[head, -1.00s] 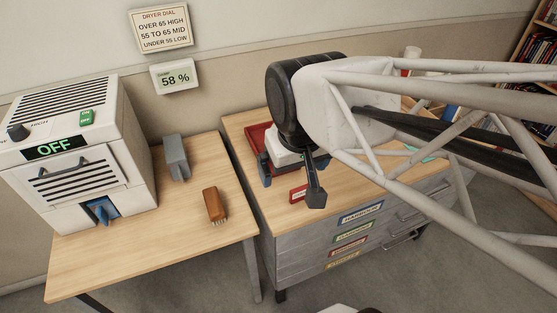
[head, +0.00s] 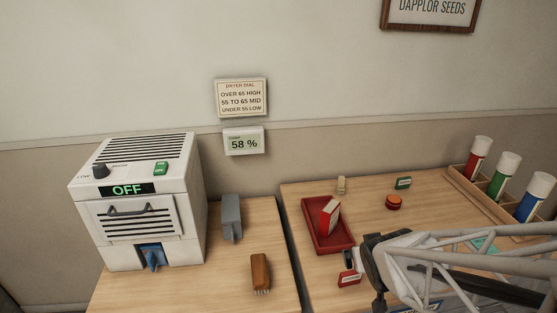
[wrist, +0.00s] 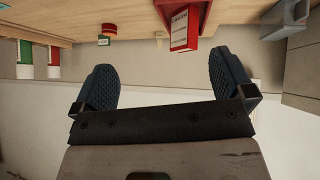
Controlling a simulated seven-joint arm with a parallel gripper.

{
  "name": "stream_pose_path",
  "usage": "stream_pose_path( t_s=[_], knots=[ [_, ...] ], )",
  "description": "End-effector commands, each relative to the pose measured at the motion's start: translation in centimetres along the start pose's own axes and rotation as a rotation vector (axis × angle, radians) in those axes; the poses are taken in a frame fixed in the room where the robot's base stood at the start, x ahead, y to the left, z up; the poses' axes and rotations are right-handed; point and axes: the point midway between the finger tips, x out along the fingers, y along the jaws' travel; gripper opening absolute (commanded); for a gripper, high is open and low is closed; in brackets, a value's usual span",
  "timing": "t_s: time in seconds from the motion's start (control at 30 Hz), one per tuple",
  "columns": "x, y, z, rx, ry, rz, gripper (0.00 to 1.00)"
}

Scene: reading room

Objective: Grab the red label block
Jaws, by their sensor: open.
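In the head view a small red block with a white label (head: 349,279) stands on the right desk, in front of the red tray. A taller red box with a white label (head: 330,217) leans in that tray; it also shows near the top of the wrist view (wrist: 182,28). My gripper (wrist: 165,80) is open, with its two dark pads wide apart and nothing between them. In the head view my arm comes in from the right, and its dark end is close to the small red block; the fingers are hard to make out there. The small block is not clear in the wrist view.
The red tray (head: 309,213) lies left of my arm. Behind are a tan block (head: 341,184), a green label block (head: 403,183) and a red round tin (head: 393,202). A tube rack (head: 477,194) stands at right. The dryer (head: 145,220) stands on the left desk.

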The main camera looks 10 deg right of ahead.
Motion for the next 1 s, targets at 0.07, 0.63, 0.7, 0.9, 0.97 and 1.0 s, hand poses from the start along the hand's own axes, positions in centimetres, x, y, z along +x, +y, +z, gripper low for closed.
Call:
stream_pose_path(
  t_s=[0.07,0.63,0.7,0.9,0.97,1.0],
  knots=[
    [1.4,0.4,0.9,-0.002,0.043,-0.005,1.00],
    [6.8,-0.6,7.6,0.020,0.379,-0.171,1.00],
    [7.0,-0.9,8.1,0.026,0.407,-0.191,1.00],
    [7.0,-1.4,8.9,0.038,0.446,-0.220,1.00],
    [7.0,-1.4,8.9,0.039,0.449,-0.223,1.00],
    [7.0,-1.4,8.9,0.039,0.449,-0.223,1.00]
  ],
)
